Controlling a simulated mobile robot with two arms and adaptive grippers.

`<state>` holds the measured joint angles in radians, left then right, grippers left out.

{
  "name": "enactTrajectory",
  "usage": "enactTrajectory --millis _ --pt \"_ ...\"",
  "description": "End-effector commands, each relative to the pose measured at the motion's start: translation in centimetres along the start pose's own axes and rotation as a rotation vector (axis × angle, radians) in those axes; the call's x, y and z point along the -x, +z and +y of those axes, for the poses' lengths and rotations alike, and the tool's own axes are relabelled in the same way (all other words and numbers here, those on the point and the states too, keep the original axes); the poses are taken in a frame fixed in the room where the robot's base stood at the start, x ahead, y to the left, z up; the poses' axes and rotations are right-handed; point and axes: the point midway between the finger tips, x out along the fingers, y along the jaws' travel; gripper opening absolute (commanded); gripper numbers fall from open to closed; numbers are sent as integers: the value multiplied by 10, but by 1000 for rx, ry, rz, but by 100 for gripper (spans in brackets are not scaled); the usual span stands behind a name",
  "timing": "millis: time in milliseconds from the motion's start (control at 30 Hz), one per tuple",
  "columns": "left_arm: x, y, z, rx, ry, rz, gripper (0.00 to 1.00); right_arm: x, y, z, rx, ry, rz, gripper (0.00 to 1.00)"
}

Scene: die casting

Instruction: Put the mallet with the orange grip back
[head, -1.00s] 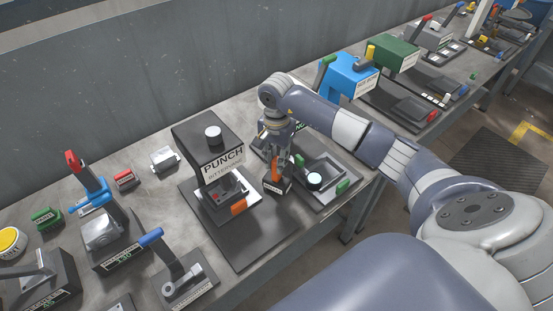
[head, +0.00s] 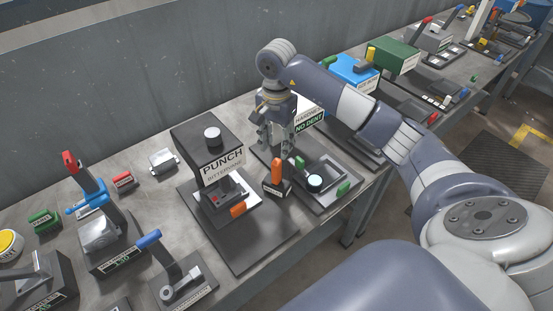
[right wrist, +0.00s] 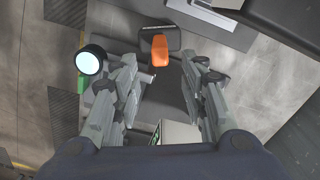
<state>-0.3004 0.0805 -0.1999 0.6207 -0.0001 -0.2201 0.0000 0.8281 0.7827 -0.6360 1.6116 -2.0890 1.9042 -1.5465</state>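The mallet with the orange grip (head: 277,171) stands upright, grip on top, in a small dark holder (head: 277,190) between the punch and the no-dent station. The mallet's lower end is hidden. My left gripper is in neither view.
The punch (head: 210,150) stands close on the left. The no-dent station (head: 328,180), with a white-topped round knob (head: 314,181) and green parts, is close on the right. Lever tools (head: 100,225) fill the left bench, and a blue machine (head: 352,72) stands farther right. The grey wall backs the bench.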

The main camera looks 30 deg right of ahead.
Motion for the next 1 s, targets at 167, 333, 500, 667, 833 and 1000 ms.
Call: enactTrajectory --millis 167,333,500,667,833,1000 --pt "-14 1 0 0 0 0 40 31 0 -1 1 -3 3 40" --pt "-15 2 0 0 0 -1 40 49 0 0 -1 -1 2 40" --pt "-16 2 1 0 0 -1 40 54 0 0 0 1 -1 40" --pt "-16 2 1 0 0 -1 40 55 0 0 0 1 -1 40" --pt "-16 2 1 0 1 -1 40 54 0 0 0 1 -1 40" --pt "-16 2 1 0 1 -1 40 54 0 0 0 1 -1 40"
